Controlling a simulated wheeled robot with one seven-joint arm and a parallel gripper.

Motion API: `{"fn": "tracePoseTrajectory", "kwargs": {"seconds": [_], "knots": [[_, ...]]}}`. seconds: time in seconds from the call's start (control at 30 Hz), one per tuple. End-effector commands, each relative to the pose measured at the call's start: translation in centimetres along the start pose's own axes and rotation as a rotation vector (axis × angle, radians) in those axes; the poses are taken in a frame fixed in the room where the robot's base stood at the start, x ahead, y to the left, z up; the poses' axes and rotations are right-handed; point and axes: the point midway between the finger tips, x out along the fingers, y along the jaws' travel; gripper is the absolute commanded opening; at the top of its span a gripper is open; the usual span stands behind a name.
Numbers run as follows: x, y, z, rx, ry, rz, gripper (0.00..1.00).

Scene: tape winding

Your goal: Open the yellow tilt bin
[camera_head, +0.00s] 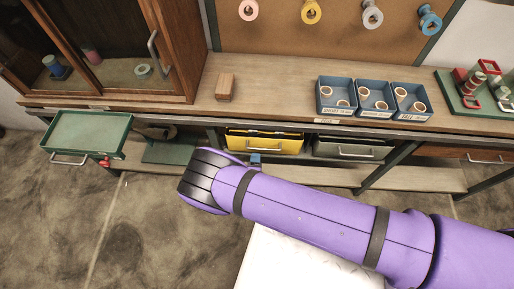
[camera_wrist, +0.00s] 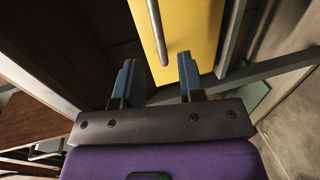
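The yellow tilt bin (camera_head: 280,146) hangs under the workbench, with a dark strip showing near its top edge. I cannot tell whether it is tilted at all. In the wrist view its yellow front (camera_wrist: 190,30) is ahead of my gripper, with a grey bar handle (camera_wrist: 158,35) running down it. My gripper (camera_wrist: 156,66) is open, its two blue fingers apart, one on each side of the line of the handle. The handle's end shows between the fingertips; no grip on it is visible. In the head view my arm hides most of the gripper, leaving a blue finger (camera_head: 255,160) below the bin.
A grey bin (camera_head: 350,149) sits right of the yellow one. A green tray drawer (camera_head: 88,133) sticks out at the left. The bench top (camera_head: 270,95) holds blue boxes (camera_head: 372,98) and a wooden block (camera_head: 225,86). A lower shelf (camera_head: 320,174) runs below the bins.

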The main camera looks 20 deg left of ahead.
Motion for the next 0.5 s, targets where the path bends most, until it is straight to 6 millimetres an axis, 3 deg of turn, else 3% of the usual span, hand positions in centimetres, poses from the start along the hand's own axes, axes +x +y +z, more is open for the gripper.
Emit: {"fn": "tracePoseTrajectory", "kwargs": {"seconds": [0.2,0.5], "knots": [[3.9,0.0,0.1,0.001,0.0,0.001,0.36],[6.5,0.0,0.1,0.0,0.0,-0.001,0.36]]}}
